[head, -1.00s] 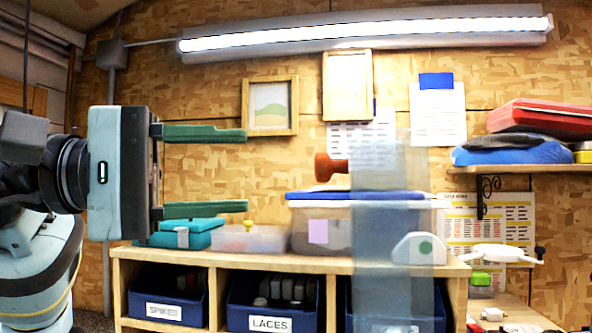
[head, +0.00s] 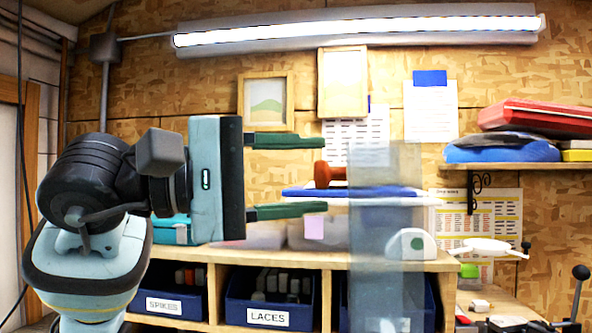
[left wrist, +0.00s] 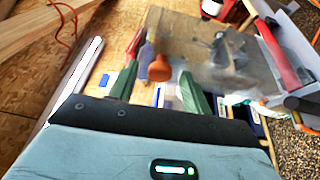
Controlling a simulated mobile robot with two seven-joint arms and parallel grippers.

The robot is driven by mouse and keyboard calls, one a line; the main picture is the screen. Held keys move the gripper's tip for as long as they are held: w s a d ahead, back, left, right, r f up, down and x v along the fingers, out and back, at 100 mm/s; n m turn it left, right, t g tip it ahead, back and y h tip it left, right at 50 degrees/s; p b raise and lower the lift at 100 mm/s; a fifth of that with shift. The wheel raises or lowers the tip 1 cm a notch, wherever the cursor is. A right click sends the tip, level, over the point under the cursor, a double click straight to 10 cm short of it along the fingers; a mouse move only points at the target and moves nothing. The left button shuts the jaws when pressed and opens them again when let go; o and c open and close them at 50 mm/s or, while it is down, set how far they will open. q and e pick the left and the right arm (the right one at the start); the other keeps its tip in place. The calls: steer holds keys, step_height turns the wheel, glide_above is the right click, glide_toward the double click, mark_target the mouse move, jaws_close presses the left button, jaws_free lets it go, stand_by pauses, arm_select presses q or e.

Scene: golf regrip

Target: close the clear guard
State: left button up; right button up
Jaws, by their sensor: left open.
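The clear guard (head: 385,230) is a see-through bluish panel hanging upright in front of the shelf unit, seen nearly edge-on in the head view. It also shows as a smoky sheet in the left wrist view (left wrist: 215,50). An orange-red knob (head: 331,175) sticks out from its left side and shows in the left wrist view (left wrist: 159,69). My left gripper (head: 323,175) is open, its green fingers pointing right. The tips are level with the knob, one above and one below it in the head view. I cannot tell whether they touch it. My right gripper is out of view.
Behind stands a wooden shelf unit (head: 400,262) with blue bins, a blue-lidded box (head: 300,191) and a teal case (head: 172,230) on it. A wall shelf (head: 540,166) at right carries a red case. A black-knobbed lever (head: 578,290) stands at lower right.

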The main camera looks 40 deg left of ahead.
arm_select(q)
jaws_close()
stand_by(0.5)
